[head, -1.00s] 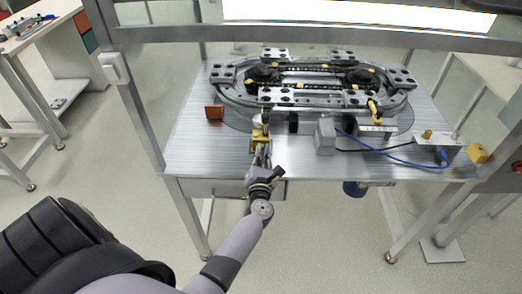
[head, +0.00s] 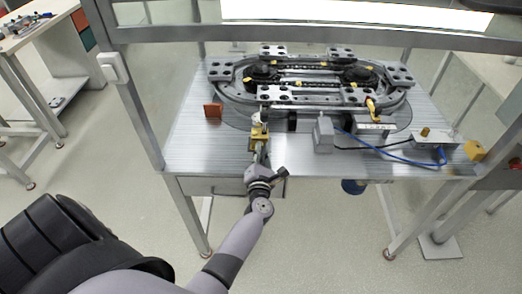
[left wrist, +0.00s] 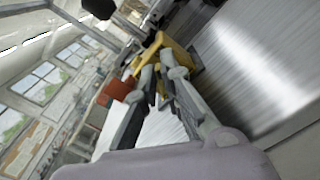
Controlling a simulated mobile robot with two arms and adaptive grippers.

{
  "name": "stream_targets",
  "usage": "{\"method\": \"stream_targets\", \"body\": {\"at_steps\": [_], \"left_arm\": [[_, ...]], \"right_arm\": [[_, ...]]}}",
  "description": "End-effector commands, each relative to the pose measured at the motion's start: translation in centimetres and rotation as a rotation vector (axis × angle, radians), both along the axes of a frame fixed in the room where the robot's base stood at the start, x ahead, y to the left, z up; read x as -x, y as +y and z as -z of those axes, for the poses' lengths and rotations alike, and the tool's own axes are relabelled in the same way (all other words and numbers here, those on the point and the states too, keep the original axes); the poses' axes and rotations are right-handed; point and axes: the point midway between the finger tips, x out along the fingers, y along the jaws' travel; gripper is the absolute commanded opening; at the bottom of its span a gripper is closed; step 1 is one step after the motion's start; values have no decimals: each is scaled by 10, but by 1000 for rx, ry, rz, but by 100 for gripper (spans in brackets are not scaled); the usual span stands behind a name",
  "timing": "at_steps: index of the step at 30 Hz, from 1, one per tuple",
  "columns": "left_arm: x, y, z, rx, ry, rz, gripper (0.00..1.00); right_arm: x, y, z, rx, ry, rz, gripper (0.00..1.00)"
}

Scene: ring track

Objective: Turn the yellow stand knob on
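A yellow part (head: 259,131) with a pale metal top stands near the front edge of the metal table, left of centre; I cannot tell for sure whether it is the stand knob. My left gripper (head: 258,151) reaches it from the front. In the left wrist view the fingers (left wrist: 158,74) converge right at the yellow part (left wrist: 174,48), with their tips partly hidden against it. Whether they grip it or only touch it is not clear. Another small yellow knob (head: 425,132) sits on a box at the right. My right gripper is not in view.
The oval ring track (head: 310,102) fills the back of the table (head: 215,150). A grey box (head: 324,135) with cables stands to the right. A yellow box (head: 474,150) is at the right edge. A frame bar crosses above.

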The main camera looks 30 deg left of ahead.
Motion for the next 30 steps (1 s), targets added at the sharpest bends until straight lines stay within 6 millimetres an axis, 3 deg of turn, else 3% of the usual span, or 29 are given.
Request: {"method": "stream_targets", "body": {"at_steps": [9,20,26,30], "left_arm": [[0,0,0,1,0,1,28],[0,0,1,19,-12,1,28],[1,2,1,188,-118,2,28],[2,4,1,392,-242,3,28]], "right_arm": [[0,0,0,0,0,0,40],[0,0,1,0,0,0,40],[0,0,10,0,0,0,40],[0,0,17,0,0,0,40]]}}
